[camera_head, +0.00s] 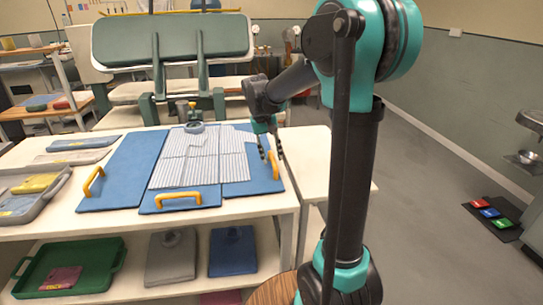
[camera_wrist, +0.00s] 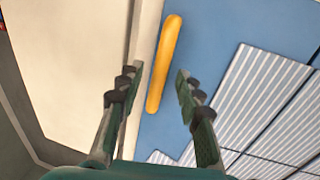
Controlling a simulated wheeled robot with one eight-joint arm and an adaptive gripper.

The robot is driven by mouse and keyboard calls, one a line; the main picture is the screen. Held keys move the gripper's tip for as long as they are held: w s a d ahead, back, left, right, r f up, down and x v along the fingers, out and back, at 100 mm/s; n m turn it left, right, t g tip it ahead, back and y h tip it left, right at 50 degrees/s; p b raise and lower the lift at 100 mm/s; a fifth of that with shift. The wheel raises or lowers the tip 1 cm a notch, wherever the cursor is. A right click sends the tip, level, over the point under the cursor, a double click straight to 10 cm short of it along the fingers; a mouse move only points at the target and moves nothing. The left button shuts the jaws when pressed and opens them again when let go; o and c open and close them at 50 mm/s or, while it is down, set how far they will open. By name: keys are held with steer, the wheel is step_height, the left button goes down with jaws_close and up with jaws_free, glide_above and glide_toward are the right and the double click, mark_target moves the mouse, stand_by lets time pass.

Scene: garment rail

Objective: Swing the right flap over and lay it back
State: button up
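A blue folding board lies flat on the white table, with its right flap (camera_head: 262,176), middle panel (camera_head: 158,203) and left flap (camera_head: 115,176) spread out. A grey-white striped garment (camera_head: 200,158) lies across it. The right flap has a yellow handle (camera_head: 273,165) at its outer edge; this handle also shows in the wrist view (camera_wrist: 164,65). Yellow handles also sit on the left flap (camera_head: 94,182) and the middle panel (camera_head: 178,198). My gripper (camera_head: 270,157) is open and empty above the right flap. In the wrist view the handle lies beyond and between my fingertips (camera_wrist: 157,85), apart from them.
A grey tray (camera_head: 45,205) with folded cloths stands at the left end of the table. Flat grey boards (camera_head: 75,155) lie behind it. A padded press (camera_head: 172,40) stands behind the table. The lower shelf holds a green tray (camera_head: 70,268).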

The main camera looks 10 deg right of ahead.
steer(key=shift+f, duration=0.2)
jaws_close()
stand_by(0.4)
